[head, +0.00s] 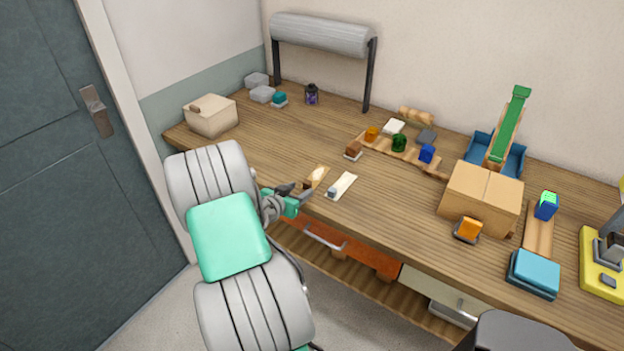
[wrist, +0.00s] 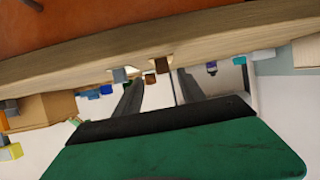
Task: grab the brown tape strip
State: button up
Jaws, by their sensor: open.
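The brown tape strip (head: 317,177) lies on the wooden table near its front edge, a tan strip with a small brown block at its near end. In the wrist view the brown block (wrist: 161,65) shows at the table edge, between the fingers in the picture. My gripper (head: 301,189) is at the front edge, close to the strip's near end. Its fingers also show in the wrist view (wrist: 159,74), apart with nothing clearly held. Whether they touch the block cannot be told. The strip's flat part is hidden in the wrist view.
A pale strip (head: 345,184) with a grey block lies just right of the brown one. The table edge (wrist: 90,65) runs close to my fingers. An orange drawer (head: 345,250) is below. A cardboard box (head: 482,195) stands further right.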

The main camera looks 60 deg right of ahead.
aim_at(306, 185)
jog(key=x, duration=0.1)
jog(key=p+x, duration=0.1)
jog(key=x, duration=0.2)
jog(key=shift+w+d+f, duration=0.25)
jog(key=shift+d+f, duration=0.05)
jog(key=shift+d, duration=0.05)
jog(key=shift+c, duration=0.5)
jog(key=shift+a, duration=0.1)
grip_shut()
